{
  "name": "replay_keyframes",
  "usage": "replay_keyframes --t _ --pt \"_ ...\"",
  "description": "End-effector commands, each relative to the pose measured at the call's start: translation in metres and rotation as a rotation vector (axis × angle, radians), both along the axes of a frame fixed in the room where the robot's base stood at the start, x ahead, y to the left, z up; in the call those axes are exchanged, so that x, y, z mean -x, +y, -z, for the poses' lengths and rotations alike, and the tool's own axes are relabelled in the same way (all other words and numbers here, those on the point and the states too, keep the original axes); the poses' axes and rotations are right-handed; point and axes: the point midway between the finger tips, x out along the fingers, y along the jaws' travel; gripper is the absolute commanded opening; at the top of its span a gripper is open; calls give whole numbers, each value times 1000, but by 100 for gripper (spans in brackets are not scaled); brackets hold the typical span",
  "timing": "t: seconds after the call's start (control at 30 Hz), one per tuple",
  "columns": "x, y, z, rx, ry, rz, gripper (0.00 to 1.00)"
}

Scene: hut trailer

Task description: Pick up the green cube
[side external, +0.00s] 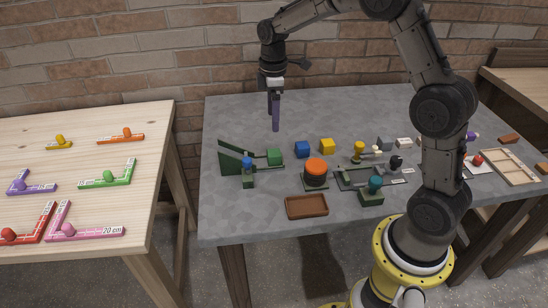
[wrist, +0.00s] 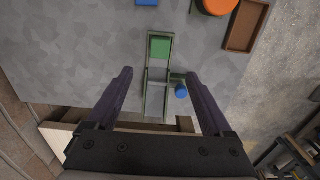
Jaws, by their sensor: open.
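The green cube (side external: 274,156) sits at the lower right end of a dark green ramp-like stand (side external: 232,160) on the grey table. In the wrist view the green cube (wrist: 160,47) lies at the far end of the narrow channel of that stand (wrist: 157,75). My gripper (side external: 275,128) is above the back left of the table, apart from the cube and higher than it. In the wrist view its two purple fingers (wrist: 160,85) are spread wide with nothing held between them. The cube appears beyond the fingertips.
A blue-topped peg (side external: 247,164) stands just in front of the ramp, close to the cube. A blue cube (side external: 302,149), a yellow cube (side external: 327,146), an orange-topped cylinder (side external: 316,170) and a brown tray (side external: 307,206) are to the right. The table's back left is clear.

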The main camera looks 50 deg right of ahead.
Motion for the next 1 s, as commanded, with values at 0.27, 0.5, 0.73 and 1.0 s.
replay_keyframes --t 0.27,0.5,0.73,1.0 --pt "2 -2 44 -2 9 6 85" --pt "2 -2 79 -1 6 6 85" --pt "2 -1 95 -1 7 6 85" --pt "2 -1 131 -1 6 6 85"
